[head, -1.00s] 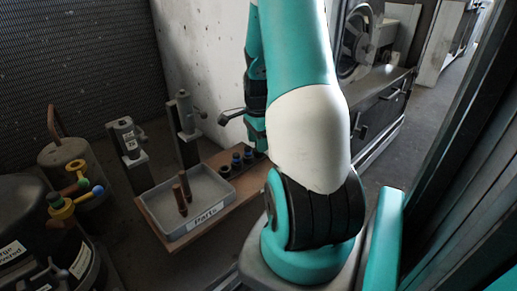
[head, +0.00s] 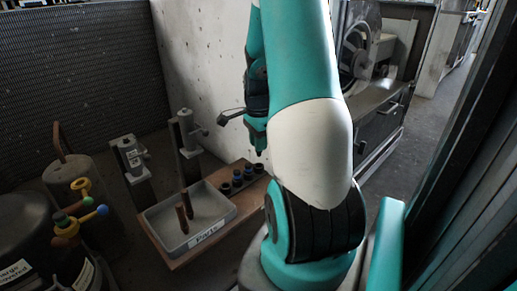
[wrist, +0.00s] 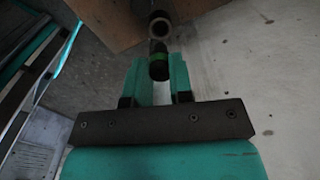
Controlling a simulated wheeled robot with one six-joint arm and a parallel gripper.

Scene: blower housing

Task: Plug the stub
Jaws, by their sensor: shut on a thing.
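In the head view my gripper (head: 259,142) points down above the far right end of the wooden board (head: 180,259). The held plug is not clear there.
Two posts with clamps (head: 186,150) stand behind. A pale wall (head: 200,70) is close behind my gripper.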

